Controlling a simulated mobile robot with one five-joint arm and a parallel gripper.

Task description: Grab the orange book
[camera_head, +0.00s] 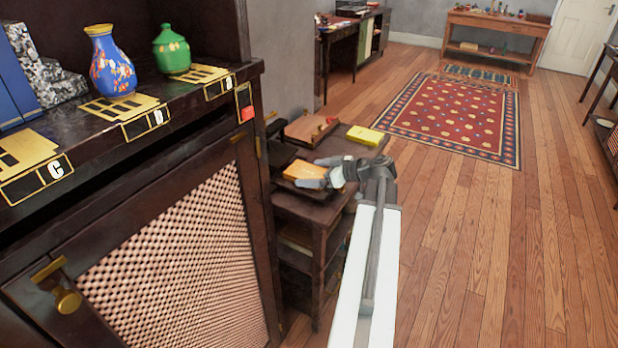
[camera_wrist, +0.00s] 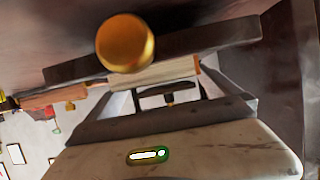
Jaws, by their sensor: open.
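The orange book (camera_head: 300,170) lies flat on the small dark side table in the head view, on or against a dark flat item. My gripper (camera_head: 312,174) is open at the book's right end, its fingers partly covering it. In the wrist view, a cream page block with an orange edge (camera_wrist: 196,65) shows just ahead of my gripper's pale and dark body; it looks like this book. I cannot tell whether the fingers touch it or reach around it.
A yellow book (camera_head: 366,135) and a reddish-brown box or book (camera_head: 311,129) lie farther back on the side table (camera_head: 318,212). A dark cabinet (camera_head: 215,150) stands close on the left. A gold knob (camera_wrist: 125,42) shows close in the wrist view. Wooden floor (camera_head: 480,250) is clear at right.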

